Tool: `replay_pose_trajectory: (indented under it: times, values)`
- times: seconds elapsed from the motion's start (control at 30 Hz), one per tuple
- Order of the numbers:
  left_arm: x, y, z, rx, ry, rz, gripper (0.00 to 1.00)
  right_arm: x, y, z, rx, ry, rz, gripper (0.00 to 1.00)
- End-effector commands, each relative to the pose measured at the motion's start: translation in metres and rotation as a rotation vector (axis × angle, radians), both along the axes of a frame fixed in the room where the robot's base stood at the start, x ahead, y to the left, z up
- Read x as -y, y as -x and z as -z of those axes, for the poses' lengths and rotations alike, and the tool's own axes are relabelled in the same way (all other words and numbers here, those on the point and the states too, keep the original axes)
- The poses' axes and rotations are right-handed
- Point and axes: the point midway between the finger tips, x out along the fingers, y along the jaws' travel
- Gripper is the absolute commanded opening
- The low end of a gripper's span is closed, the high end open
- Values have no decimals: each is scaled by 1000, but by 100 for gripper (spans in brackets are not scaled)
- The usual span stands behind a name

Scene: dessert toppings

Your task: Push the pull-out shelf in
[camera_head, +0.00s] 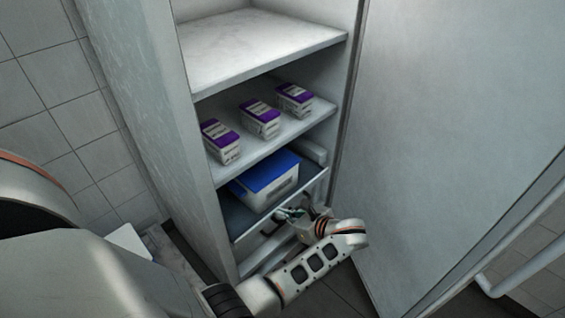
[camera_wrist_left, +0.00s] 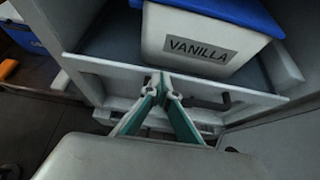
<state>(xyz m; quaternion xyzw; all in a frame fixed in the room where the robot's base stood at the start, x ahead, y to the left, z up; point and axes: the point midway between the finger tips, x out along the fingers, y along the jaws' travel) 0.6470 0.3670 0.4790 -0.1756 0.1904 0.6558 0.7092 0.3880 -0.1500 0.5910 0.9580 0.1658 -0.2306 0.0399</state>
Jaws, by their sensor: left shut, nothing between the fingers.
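The pull-out shelf (camera_head: 237,216) is low in the tall cabinet, with a white tub (camera_head: 271,192) with a blue lid standing on it. In the left wrist view the shelf's pale front panel (camera_wrist_left: 105,74) crosses the picture, and the tub (camera_wrist_left: 192,45) behind it reads VANILLA. My left gripper (camera_head: 285,213) is at the shelf's front. Its green-sided fingers (camera_wrist_left: 162,88) are shut and empty, with the tips at the front panel; I cannot tell whether they touch it. My right gripper is out of view.
Above are a shelf with three purple-and-white cartons (camera_head: 260,119) and an empty shelf (camera_head: 255,48). The open cabinet door (camera_head: 450,130) stands at the right. A blue-and-white box (camera_wrist_left: 28,32) is at the far left in the wrist view.

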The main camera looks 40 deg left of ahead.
Motion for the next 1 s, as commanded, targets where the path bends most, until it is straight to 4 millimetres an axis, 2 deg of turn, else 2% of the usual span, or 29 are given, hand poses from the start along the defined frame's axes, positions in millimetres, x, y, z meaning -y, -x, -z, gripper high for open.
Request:
replay_pose_trajectory:
  times: [0.27,0.4,0.5,0.63,0.8,1.0]
  values:
    - [-3,-1,-2,2,-1,0,0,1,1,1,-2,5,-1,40]
    - [-28,-7,-11,11,-5,-2,0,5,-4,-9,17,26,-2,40]
    - [-50,-8,-11,12,-5,-1,0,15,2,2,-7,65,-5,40]
    - [-67,-8,-6,7,-3,0,0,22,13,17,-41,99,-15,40]
    - [-70,-5,0,0,0,1,0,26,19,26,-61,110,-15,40]
    - [-70,-5,1,0,0,0,0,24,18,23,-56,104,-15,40]
